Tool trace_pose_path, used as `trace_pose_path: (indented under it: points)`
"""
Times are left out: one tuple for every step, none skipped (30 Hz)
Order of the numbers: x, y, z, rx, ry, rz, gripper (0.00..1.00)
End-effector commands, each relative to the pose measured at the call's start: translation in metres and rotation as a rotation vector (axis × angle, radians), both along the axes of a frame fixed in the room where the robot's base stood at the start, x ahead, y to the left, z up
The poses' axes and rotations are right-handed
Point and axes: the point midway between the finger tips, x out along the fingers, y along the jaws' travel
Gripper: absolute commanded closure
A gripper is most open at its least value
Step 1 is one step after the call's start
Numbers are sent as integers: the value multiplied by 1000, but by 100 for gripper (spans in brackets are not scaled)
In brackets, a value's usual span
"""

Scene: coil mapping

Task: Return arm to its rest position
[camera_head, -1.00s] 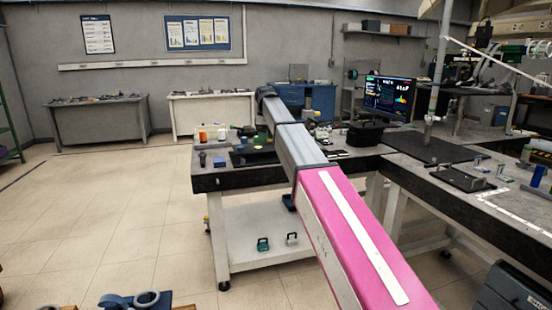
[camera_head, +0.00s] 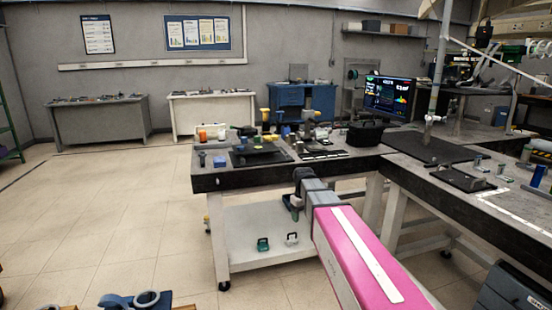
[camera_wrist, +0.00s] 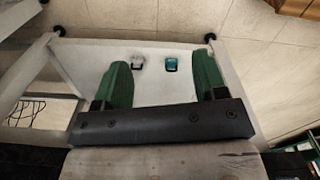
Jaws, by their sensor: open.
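My arm (camera_head: 365,260), pink with a white stripe and a grey forearm, reaches from the bottom of the head view toward the front of the workbench. Its far end is below the level of the bench top, in front of the bench. In the wrist view my gripper (camera_wrist: 161,88) has two green fingers set wide apart with nothing between them. Beyond the fingers lies the white lower shelf (camera_wrist: 160,60) of the bench. In the head view the fingers are hard to make out.
The dark-topped workbench (camera_head: 215,181) carries several tools and fixtures. A teal clamp-like item (camera_head: 263,244) and a pale one (camera_head: 292,239) lie on its lower shelf. A second bench (camera_head: 490,215) stands at right. Open tiled floor (camera_head: 110,210) lies to the left.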

Motion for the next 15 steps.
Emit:
trace_pose_path:
  points:
    - [-27, -12, -19, 1, 3, -50, 35]
    - [-37, -17, -28, 2, 4, -81, 35]
    - [-50, -25, -40, 2, 3, -123, 35]
    - [-61, -30, -49, 4, 2, -154, 35]
    - [-71, -35, -57, 4, 2, -185, 35]
    - [-85, -41, -68, 6, 0, -226, 35]
    - [-96, -46, -76, 6, 1, -256, 35]
    - [-106, -51, -83, 7, -1, -286, 35]
    - [-120, -56, -92, 7, 0, -324, 35]
    - [-129, -60, -97, 9, -2, -352, 35]
    - [-138, -63, -103, 9, -1, -378, 35]
    - [-148, -67, -109, 11, -3, -410, 35]
    - [-155, -70, -113, 11, -3, -432, 35]
    - [-162, -72, -117, 12, -3, -450, 35]
    - [-168, -75, -121, 13, -5, -472, 35]
